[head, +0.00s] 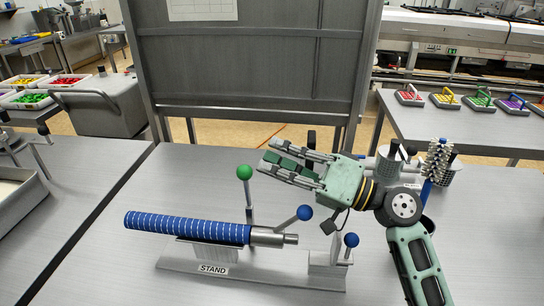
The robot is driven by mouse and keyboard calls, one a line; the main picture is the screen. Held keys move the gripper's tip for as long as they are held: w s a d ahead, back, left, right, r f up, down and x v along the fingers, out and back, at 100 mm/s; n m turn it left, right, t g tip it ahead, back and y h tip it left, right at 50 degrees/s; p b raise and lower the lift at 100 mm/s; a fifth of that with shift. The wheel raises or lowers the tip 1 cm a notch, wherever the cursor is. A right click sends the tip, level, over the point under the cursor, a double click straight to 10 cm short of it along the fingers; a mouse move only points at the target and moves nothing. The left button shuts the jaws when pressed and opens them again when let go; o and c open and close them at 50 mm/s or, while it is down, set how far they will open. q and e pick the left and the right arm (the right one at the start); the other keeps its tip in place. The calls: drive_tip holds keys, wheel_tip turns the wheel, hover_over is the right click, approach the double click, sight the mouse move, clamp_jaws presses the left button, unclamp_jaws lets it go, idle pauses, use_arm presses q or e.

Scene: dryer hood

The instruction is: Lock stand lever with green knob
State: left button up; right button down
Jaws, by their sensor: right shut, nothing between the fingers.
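A grey metal stand (185,266) labelled "STAND" sits on the steel table. A cylinder wrapped in blue with white stripes (185,227) lies across it, its bare metal end pointing right. A lever with a green knob (244,172) stands nearly upright behind the cylinder. Two blue-knobbed levers are on the right part of the stand, one knob (305,212) near the cylinder's metal end and one (351,240) farther right. My right gripper (270,162) is shut and empty, pointing left, just right of the green knob in the picture; whether it touches is unclear. My left gripper is out of view.
A grey panel (250,70) rises behind the table. A metal tray (20,200) is at the left edge. The table front left of the stand is clear.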

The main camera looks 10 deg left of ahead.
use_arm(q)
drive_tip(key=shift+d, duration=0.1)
use_arm(e)
drive_tip(key=v, duration=1.1)
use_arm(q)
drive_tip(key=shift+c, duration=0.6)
use_arm(e)
drive_tip(key=shift+r, duration=0.1)
